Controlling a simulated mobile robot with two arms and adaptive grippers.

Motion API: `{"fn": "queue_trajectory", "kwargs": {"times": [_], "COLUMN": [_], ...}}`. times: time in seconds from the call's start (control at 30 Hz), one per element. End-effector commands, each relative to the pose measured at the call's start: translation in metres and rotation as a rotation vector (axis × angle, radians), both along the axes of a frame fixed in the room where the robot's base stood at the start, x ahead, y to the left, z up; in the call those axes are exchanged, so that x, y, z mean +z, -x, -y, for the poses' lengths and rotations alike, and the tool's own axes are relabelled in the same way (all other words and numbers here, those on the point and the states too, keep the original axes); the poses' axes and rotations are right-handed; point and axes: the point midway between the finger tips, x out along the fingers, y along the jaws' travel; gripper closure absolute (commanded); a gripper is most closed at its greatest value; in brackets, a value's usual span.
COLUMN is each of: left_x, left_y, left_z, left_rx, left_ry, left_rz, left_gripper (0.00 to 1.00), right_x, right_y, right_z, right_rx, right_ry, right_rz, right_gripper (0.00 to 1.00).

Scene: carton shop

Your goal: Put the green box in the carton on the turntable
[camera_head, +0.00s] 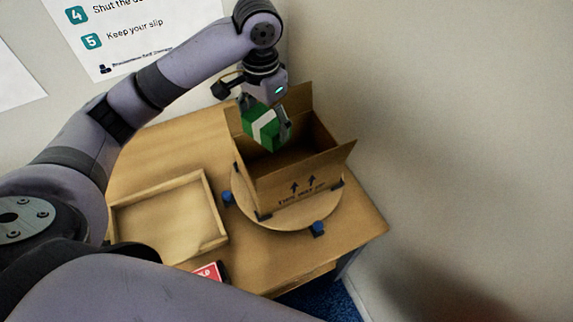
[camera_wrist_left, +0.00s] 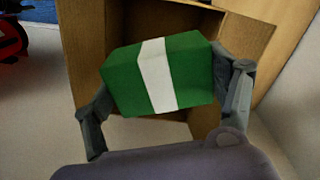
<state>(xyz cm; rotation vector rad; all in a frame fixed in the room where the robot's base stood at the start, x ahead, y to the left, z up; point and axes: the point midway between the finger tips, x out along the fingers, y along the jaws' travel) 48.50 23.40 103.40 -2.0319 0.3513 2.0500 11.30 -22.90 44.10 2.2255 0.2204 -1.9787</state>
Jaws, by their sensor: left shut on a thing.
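The green box (camera_head: 262,127) with a white band is held in my left gripper (camera_head: 268,122), over the open top of the carton. In the left wrist view the green box (camera_wrist_left: 187,76) sits between the two fingers of my left gripper (camera_wrist_left: 166,98). The cardboard carton (camera_head: 297,190) stands upright with its flaps open and arrows printed on its near side. It rests on the round turntable (camera_head: 290,220). The part of the carton's inside that shows is dark and looks empty. My right gripper is not in view.
An empty shallow wooden tray (camera_head: 178,212) lies on the wooden table (camera_head: 150,150) left of the turntable. A red item (camera_head: 208,272) lies near the front, partly hidden by my arm. Blue knobs (camera_head: 318,228) stand at the turntable's rim. A wall stands close on the right.

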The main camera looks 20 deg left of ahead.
Motion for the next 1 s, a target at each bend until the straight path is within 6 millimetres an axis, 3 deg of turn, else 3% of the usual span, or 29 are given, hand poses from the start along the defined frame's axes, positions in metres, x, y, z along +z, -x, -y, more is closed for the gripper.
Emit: {"fn": "queue_trajectory", "kwargs": {"times": [0.07, 0.23, 0.4, 0.7, 1.0], "left_x": [-0.01, -0.027, -0.07, -0.145, -0.177], "left_y": [0.0, 0.001, 0.003, 0.002, 0.002], "left_z": [0.0, 0.0, -0.001, 0.0, 0.001], "left_rx": [-0.001, 0.0, 0.001, 0.001, 0.0], "left_ry": [0.0, 0.0, -0.001, -0.001, -0.001], "left_rz": [0.001, -0.004, -0.007, -0.004, -0.002], "left_gripper": [0.51, 0.51, 0.51, 0.51, 0.51], "right_x": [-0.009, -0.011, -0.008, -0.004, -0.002], "right_y": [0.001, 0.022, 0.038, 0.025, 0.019], "right_z": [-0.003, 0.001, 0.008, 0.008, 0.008], "right_rx": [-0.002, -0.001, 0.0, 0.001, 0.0], "right_ry": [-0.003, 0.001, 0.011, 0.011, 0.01], "right_rz": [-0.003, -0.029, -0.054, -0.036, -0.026], "right_gripper": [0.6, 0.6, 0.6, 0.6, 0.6]}}
